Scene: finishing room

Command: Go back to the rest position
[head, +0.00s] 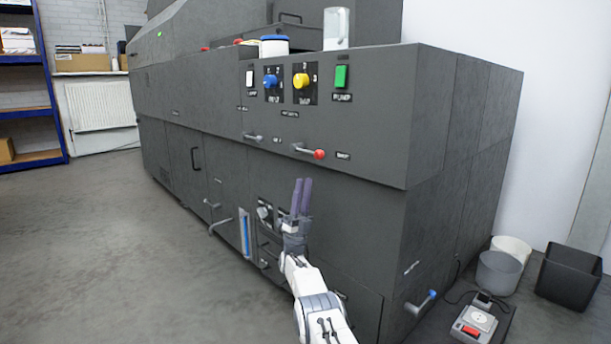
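My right gripper (302,183) is in the lower middle of the head view, its two purple fingers pointing up in front of the dark grey machine (350,120). The fingers appear close together with nothing visible between them. From this angle I cannot tell whether they are open or shut. My white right arm comes up from the bottom edge. The gripper covers part of the machine's lower front, and I cannot tell how near it is. My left gripper is not in view.
The machine front carries a blue knob (271,80), a yellow knob (301,81), a green switch (341,76) and a red-tipped lever (319,154). Grey and black bins (568,277) and a small device (477,323) stand at right. The floor (100,250) at left is clear.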

